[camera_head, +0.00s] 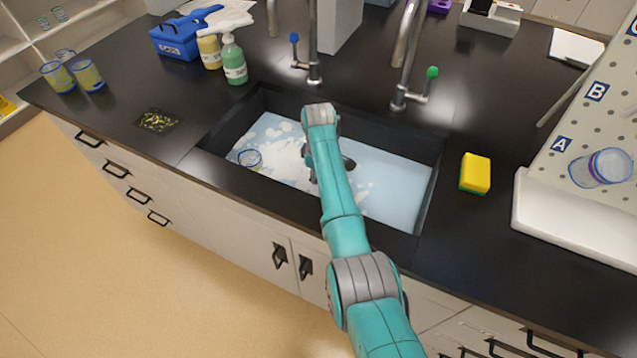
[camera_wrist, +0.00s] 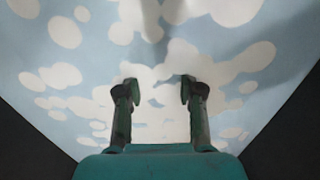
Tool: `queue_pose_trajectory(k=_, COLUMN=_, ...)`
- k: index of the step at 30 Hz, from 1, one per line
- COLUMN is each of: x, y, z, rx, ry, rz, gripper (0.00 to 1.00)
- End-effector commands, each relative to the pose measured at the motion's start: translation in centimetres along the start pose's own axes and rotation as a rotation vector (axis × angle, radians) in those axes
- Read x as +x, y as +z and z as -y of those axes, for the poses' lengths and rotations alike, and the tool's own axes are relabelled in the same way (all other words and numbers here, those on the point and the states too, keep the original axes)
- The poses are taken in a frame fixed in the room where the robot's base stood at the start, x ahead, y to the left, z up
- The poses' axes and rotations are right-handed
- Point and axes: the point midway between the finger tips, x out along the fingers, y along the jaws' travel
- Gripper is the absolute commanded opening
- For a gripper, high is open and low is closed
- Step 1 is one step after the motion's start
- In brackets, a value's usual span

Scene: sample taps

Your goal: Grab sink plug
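No sink plug can be made out in either view. The black sink (camera_head: 431,212) holds pale blue water with white foam patches (camera_head: 285,138), and whatever lies under it is hidden. My gripper (camera_wrist: 160,90) is over the sink, its two fingers apart with only water and foam showing between them. In the head view my gripper is mostly hidden behind my teal arm, with a dark part of it showing beside the wrist. I cannot tell whether the fingertips touch the water.
A clear cup (camera_head: 249,159) sits in the water at the sink's left. Two taps, one with a blue knob (camera_head: 294,38) and one with a green knob (camera_head: 432,72), stand behind the sink. A yellow sponge (camera_head: 476,172) lies to its right, a green spray bottle (camera_head: 233,60) at back left.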

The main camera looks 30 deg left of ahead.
Motion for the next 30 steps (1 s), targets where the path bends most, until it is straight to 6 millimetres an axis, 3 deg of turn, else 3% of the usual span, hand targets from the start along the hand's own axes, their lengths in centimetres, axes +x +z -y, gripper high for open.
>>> queue_pose_trajectory(k=8, x=0.37, y=0.0, z=-0.01, rx=0.0, ry=0.001, rz=0.0, gripper=0.37)
queue_pose_trajectory(k=13, x=0.36, y=0.0, z=0.0, rx=0.0, ry=0.0, rz=0.0, gripper=0.0)
queue_pose_trajectory(k=30, x=-0.47, y=-0.04, z=-0.07, rx=0.0, ry=0.002, rz=-0.001, gripper=0.0)
